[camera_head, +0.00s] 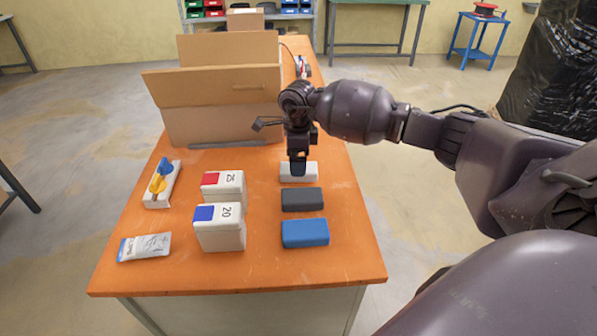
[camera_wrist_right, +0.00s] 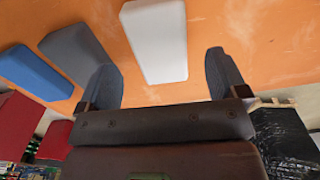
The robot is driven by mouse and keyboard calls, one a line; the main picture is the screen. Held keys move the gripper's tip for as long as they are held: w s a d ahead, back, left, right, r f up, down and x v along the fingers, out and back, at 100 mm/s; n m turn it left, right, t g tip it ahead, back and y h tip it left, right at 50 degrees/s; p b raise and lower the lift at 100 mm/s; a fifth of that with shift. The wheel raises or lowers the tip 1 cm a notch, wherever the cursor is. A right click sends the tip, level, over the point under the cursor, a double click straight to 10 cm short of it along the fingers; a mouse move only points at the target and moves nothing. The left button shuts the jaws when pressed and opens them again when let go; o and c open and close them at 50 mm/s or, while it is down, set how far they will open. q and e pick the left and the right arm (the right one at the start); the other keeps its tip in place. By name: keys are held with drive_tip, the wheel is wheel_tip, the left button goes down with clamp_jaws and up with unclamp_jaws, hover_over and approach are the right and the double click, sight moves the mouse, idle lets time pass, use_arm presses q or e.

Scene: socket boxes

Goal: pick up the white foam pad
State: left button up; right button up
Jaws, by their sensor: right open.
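The white foam pad (camera_head: 312,172) lies on the orange table, behind a dark grey pad and a blue pad. In the right wrist view the white pad (camera_wrist_right: 157,42) lies between and beyond the two fingers, apart from both. My right gripper (camera_head: 298,168) is over the white pad, pointing down, and hides part of it. Its fingers (camera_wrist_right: 165,78) are spread wide with nothing between them at the tips that I can see held. The left gripper does not show in either view.
The dark grey pad (camera_head: 302,199) and blue pad (camera_head: 305,233) lie in front of the white one. Two white boxes (camera_head: 222,187) (camera_head: 219,230) stand to the left. An open cardboard box (camera_head: 220,124) stands behind. The table's right strip (camera_head: 350,230) is clear.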

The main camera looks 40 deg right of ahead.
wheel_tip(320, 180, down, 4)
drive_tip(key=c, duration=1)
